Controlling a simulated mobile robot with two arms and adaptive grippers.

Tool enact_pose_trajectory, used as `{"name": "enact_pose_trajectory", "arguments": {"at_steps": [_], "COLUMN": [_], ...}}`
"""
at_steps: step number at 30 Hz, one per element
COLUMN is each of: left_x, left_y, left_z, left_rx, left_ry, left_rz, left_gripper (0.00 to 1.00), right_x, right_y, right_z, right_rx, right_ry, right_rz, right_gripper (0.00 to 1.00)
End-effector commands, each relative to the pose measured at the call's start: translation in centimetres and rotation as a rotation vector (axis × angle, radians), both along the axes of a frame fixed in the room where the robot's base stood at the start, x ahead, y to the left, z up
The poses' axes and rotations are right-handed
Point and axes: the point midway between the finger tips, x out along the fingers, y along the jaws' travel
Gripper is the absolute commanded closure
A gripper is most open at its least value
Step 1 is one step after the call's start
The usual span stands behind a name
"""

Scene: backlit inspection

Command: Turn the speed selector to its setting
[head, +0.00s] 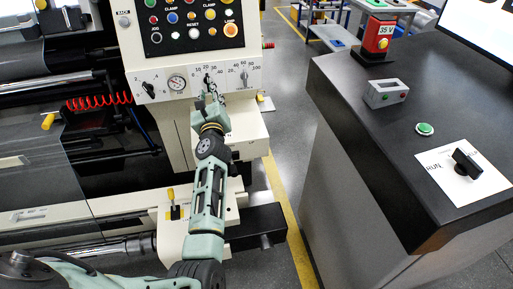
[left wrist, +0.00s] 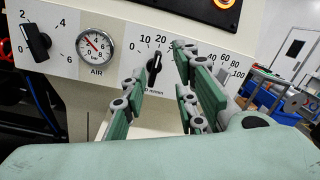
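The speed selector is a black knob (head: 207,78) on the cream machine panel, with a scale starting 0, 10, 20. In the left wrist view this knob (left wrist: 154,66) stands nearly upright, its upper end leaning slightly right toward the 20 mark. The label under it is partly hidden by a finger. My left gripper (head: 209,96) is in front of the panel, just below the knob. In the left wrist view its fingers (left wrist: 158,64) are spread, with the knob showing in the gap between them. I cannot tell whether they touch it. My right gripper is not in view.
A pressure gauge (left wrist: 95,45) and another black knob (left wrist: 36,42) sit left of the selector. A third selector (head: 244,77) is close on its right. Push buttons (head: 193,33) are above. A dark counter (head: 400,125) with a RUN switch (head: 466,164) stands right.

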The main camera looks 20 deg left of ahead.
Motion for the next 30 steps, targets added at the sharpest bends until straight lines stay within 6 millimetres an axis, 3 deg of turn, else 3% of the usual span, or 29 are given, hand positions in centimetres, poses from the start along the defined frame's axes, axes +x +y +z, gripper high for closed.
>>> {"name": "enact_pose_trajectory", "arguments": {"at_steps": [7,15,23,30], "left_x": [-1.6,-3.5,-5.6,-7.8], "left_y": [-3.0,-7.8,-12.5,-16.4], "left_z": [2.4,3.3,2.4,0.3], "left_rx": [0.381,0.8,1.15,1.442], "left_ry": [0.037,0.088,0.134,0.174], "left_rz": [-0.095,-0.21,-0.317,-0.418], "left_gripper": [0.73,0.73,0.73,0.73], "right_x": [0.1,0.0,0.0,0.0], "right_y": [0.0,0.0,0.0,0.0], "right_z": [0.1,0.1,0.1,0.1], "right_rx": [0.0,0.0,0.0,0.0], "right_ry": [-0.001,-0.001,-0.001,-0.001], "right_rz": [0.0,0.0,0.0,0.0], "right_gripper": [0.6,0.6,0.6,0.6]}}
